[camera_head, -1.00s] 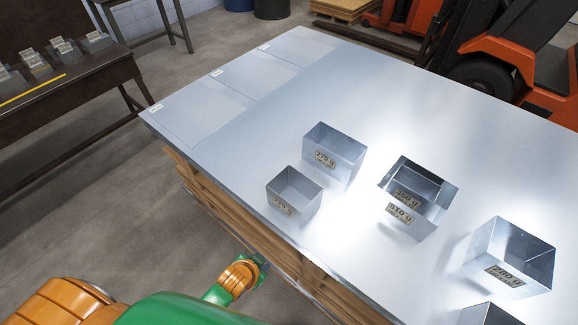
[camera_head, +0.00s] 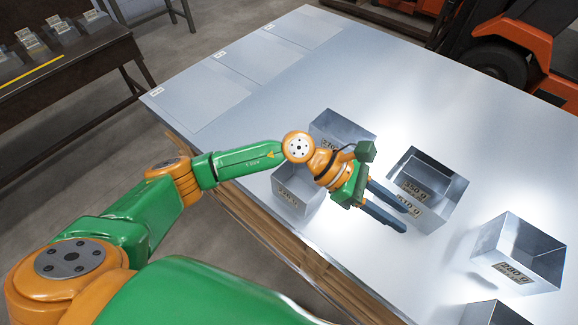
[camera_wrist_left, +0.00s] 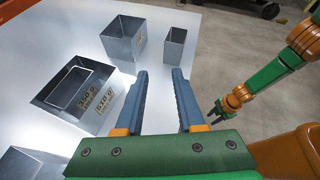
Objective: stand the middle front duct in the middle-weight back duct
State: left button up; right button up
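The middle back duct (camera_head: 448,202), a square metal box marked 510 g, stands on the sheet-metal table. A smaller duct (camera_head: 434,172), apparently the middle front one, stands inside it; a 350 g label shows there. The nested pair also shows at left in the left wrist view (camera_wrist_left: 52,92). My left gripper (camera_head: 405,217) is open and empty, its fingers just in front of the pair, apart from it. Its two blue fingers (camera_wrist_left: 160,72) show bare table between them. My right gripper (camera_wrist_left: 216,112) is small in the left wrist view, off the table edge; it looks open and empty.
The left back duct (camera_head: 345,128) and left front duct (camera_head: 292,195) stand partly behind my left arm. The right back duct (camera_head: 522,255) and right front duct (camera_head: 490,313) stand at right. The table (camera_head: 270,105) is clear toward the back. A forklift (camera_head: 505,50) stands behind it.

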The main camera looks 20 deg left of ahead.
pick_arm(q)
jog(key=w+a+f+m+y, duration=0.2)
jog(key=a+f+m+y, duration=0.1)
jog(key=a+f+y, duration=0.4)
jog(key=m+t+y, duration=0.1)
jog(key=m+y, duration=0.1)
jog(key=y, duration=0.4)
send_near(288, 189)
jog(key=shift+w+a+f, duration=0.1)
jog(key=shift+a+f, duration=0.1)
notch_tip(288, 189, down, 9)
jog(key=b, duration=0.7)
jog(key=shift+d+f+b, duration=0.15)
jog(key=shift+b, duration=0.25)
jog(key=shift+r, duration=0.2)
grip_shut()
jog(key=shift+r+p, duration=0.1)
jog(key=shift+p, duration=0.2)
